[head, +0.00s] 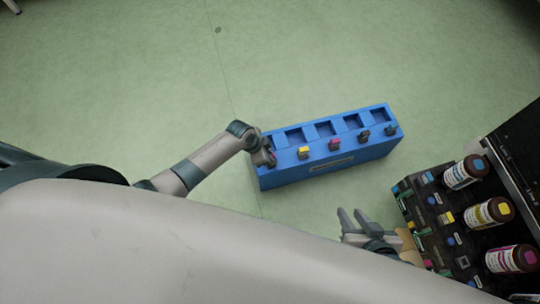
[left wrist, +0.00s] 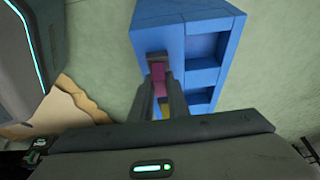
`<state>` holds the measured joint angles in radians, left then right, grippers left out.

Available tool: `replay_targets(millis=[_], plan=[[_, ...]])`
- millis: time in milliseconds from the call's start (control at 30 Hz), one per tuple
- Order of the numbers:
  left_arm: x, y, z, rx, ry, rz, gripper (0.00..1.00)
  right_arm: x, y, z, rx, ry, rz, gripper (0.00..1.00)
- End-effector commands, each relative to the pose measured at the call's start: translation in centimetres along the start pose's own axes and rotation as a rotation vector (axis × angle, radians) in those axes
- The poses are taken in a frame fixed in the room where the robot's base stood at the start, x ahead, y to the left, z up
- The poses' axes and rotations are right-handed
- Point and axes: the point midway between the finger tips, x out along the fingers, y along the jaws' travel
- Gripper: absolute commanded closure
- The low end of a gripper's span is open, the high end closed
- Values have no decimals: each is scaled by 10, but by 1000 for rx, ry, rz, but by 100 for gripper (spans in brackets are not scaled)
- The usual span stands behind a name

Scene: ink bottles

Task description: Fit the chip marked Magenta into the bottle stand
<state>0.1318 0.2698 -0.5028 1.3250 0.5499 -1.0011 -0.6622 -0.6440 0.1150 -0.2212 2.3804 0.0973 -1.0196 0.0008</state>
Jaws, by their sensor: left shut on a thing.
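The blue bottle stand (head: 330,163) is on the green floor, with several square pockets on top and a row of small coloured chips along its near side. My left gripper (head: 268,157) is at the stand's left end. In the left wrist view its fingers (left wrist: 160,82) are shut on a magenta chip (left wrist: 158,72), at a dark slot in the blue stand (left wrist: 149,28). The fingers partly hide the chip, and I cannot tell how deep it sits. My right gripper (head: 352,222) is open and empty, below the stand.
A yellow chip (head: 304,153) and a pinkish-red chip (head: 334,145) are on the stand, with darker ones further right. A dark rack (head: 425,220) of bottles and small coloured pieces stands at the right. The floor behind the stand is clear.

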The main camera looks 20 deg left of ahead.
Motion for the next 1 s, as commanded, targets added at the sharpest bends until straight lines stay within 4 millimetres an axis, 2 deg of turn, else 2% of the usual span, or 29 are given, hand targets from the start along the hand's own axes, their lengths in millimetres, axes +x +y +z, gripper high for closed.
replay_targets(millis=[1000], plan=[[8, 0, 4, 0, -1, 0, 100, 1, 0, 0, 0, 1, 0, 72]])
